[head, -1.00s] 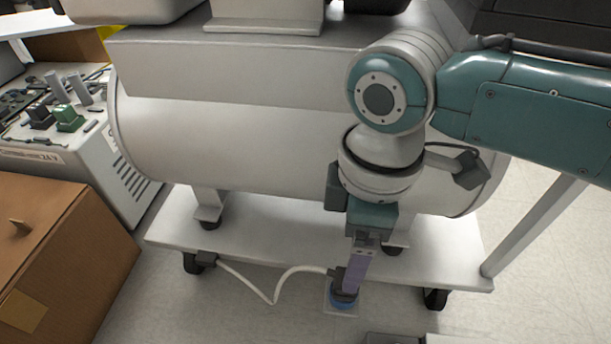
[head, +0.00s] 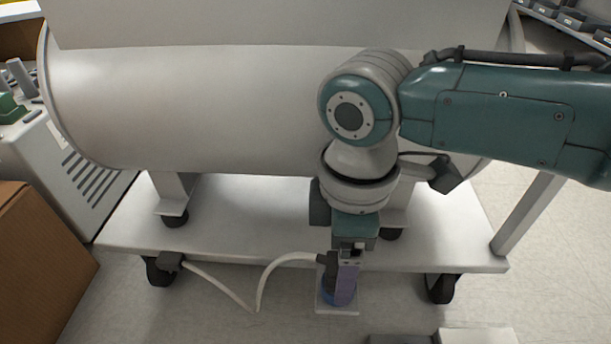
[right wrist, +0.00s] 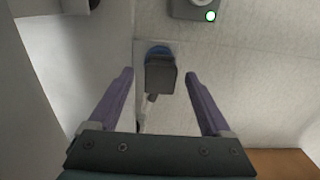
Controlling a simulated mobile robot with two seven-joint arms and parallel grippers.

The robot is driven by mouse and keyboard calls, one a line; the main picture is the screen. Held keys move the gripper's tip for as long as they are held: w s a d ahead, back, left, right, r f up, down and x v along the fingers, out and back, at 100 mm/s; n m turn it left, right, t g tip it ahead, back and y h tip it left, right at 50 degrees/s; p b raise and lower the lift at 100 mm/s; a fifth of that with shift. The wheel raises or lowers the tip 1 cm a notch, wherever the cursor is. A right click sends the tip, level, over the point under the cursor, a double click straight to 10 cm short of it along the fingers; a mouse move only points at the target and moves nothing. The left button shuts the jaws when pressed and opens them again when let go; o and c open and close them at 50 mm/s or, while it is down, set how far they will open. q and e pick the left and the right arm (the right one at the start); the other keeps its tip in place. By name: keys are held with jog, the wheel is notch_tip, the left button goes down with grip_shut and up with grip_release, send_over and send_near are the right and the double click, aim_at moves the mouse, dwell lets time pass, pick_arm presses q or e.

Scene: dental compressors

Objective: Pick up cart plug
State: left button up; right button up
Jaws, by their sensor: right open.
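The cart plug (head: 325,262) is a dark grey block on a white cable, which runs to the left under the cart. It meets a blue round socket (head: 327,293) on a small pale plate at the floor. My right gripper (head: 345,288) points down at the plug, and its purple finger partly covers the plug and socket. In the right wrist view the two purple fingers are open (right wrist: 158,76). The grey plug (right wrist: 161,73) shows in the gap between their tips, with blue behind it. No grip on it shows. My left gripper is not in view.
The cart's white lower shelf (head: 250,225) on black casters stands behind the plug, under a large pale tank (head: 190,110). A cardboard box (head: 40,265) stands at the left. A grey box with a green light (right wrist: 195,8) lies near the plug.

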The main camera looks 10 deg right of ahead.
jog(key=shift+f+b, duration=0.35)
jog(key=shift+f, duration=0.6)
jog(key=shift+r, duration=0.1)
grip_shut()
